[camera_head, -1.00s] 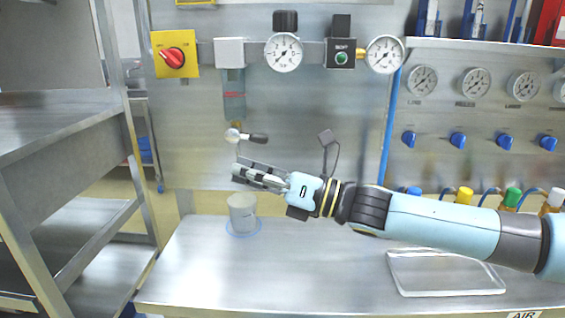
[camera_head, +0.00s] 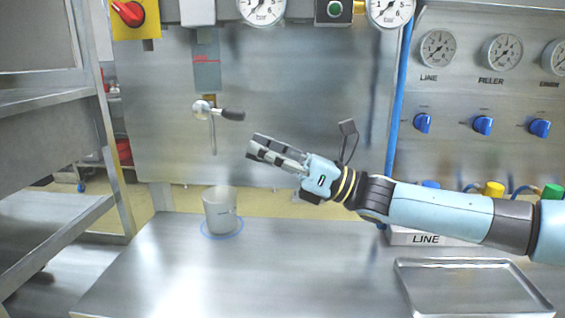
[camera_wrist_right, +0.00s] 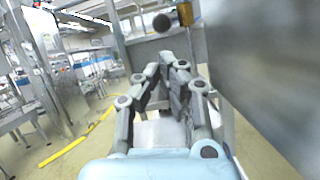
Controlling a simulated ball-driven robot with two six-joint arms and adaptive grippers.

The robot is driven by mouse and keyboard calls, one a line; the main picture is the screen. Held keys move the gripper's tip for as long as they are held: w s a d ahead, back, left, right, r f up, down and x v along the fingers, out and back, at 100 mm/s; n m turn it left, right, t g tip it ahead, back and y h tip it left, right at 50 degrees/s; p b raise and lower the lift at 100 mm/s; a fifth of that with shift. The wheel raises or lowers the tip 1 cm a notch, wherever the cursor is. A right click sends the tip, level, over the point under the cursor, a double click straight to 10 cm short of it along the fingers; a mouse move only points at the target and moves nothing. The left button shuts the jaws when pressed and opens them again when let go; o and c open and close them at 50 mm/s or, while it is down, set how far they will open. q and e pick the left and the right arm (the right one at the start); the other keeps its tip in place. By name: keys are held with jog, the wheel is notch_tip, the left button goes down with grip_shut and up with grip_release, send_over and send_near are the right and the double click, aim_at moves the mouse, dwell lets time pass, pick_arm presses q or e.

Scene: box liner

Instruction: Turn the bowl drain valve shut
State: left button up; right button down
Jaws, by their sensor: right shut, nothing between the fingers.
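The drain valve (camera_head: 203,109) is a silver knob with a dark lever handle (camera_head: 232,115), below the clear bowl (camera_head: 206,66) on the metal panel. The handle lies nearly level, pointing right and tilting slightly down. A thin tube hangs below the valve. My right gripper (camera_head: 254,147) is shut and empty, below and to the right of the handle, apart from it in the picture. In the right wrist view, my fingers (camera_wrist_right: 166,66) stand below the round dark handle end (camera_wrist_right: 161,22) and a brass fitting (camera_wrist_right: 185,14). My left gripper is not in view.
A whitish cup (camera_head: 220,212) stands on a blue ring on the metal bench, below the valve. A metal tray (camera_head: 470,290) lies at the bench's right. A blue pipe (camera_head: 397,110) runs vertically on the right. Gauges and a red knob (camera_head: 128,12) sit above.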

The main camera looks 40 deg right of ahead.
aim_at(221, 111)
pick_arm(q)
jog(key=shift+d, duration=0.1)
pick_arm(e)
jog(key=x, duration=0.3)
jog(key=shift+w+a+r, duration=0.15)
jog(key=shift+w+a, duration=0.1)
